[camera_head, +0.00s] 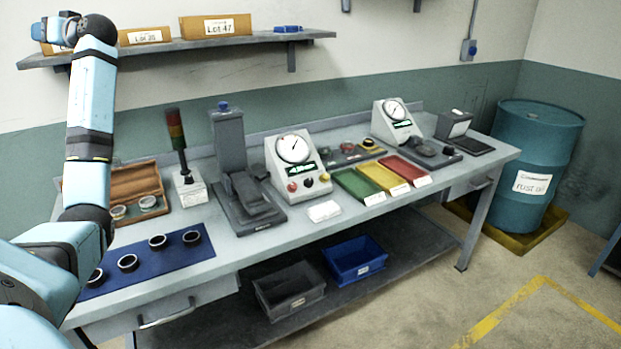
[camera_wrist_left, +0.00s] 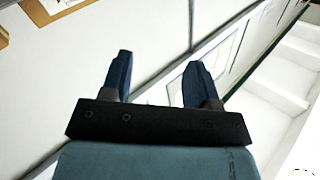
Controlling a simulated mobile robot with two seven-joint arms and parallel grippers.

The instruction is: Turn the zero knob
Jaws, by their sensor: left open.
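A white gauge unit (camera_head: 279,165) with a round dial stands mid-bench in the head view. A red button (camera_head: 292,187), a dark knob (camera_head: 308,182) and a yellow button (camera_head: 325,177) sit along its front below a small display. I cannot read which control is marked zero. A second, similar dial unit (camera_head: 393,122) stands farther right. My left arm rises at the left, its wrist near the shelf, far from both units. My left gripper (camera_wrist_left: 158,60) is open and empty in the left wrist view, facing walls. My right gripper is not in view.
The bench holds a blue mat (camera_head: 193,254) with several rings, a wooden case (camera_head: 135,180), a signal tower (camera_head: 180,145), a grey machine (camera_head: 229,138) and coloured trays (camera_head: 357,184). A wall shelf (camera_head: 170,46) with boxes hangs above. A drum (camera_head: 537,140) stands right.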

